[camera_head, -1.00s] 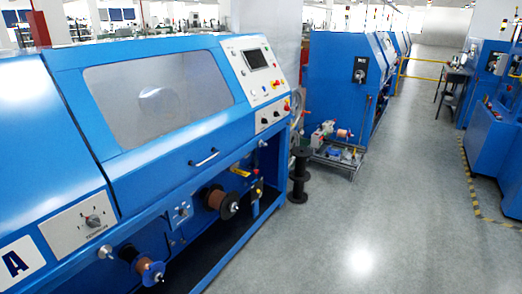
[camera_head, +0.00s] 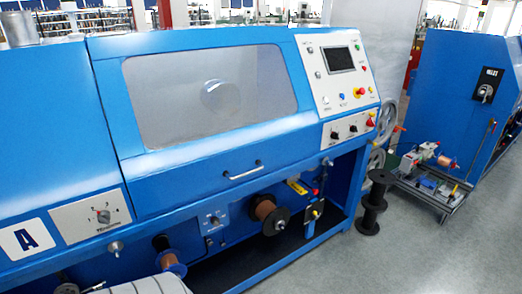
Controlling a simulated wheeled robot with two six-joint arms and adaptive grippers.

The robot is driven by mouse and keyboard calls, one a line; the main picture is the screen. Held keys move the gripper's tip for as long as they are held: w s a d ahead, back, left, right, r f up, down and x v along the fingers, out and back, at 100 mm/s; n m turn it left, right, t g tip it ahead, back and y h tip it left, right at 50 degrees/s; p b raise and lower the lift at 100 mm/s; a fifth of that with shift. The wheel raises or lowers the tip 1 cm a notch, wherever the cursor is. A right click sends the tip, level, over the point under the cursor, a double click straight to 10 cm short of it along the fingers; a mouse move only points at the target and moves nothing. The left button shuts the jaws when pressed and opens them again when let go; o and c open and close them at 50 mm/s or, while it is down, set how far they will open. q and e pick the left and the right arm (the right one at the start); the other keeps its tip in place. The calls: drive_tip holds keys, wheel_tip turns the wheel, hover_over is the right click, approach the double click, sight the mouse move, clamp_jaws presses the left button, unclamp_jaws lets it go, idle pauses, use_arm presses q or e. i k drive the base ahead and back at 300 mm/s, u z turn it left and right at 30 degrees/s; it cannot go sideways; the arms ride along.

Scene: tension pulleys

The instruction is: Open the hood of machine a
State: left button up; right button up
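The hood is down and closed. A small bar handle (camera_head: 243,171) sits on the hood's lower front edge. Neither of my grippers is in view.
A control panel (camera_head: 340,75) with a screen and buttons is right of the hood. Copper spools (camera_head: 267,212) sit below it. A black spool stand (camera_head: 374,205) and a low cart (camera_head: 435,185) stand to the right. Grey floor (camera_head: 400,265) is free at lower right.

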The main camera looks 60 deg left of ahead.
sight(156, 181)
drive_tip(key=u, duration=0.4)
drive_tip(key=i, duration=0.85)
drive_tip(key=u, duration=0.8)
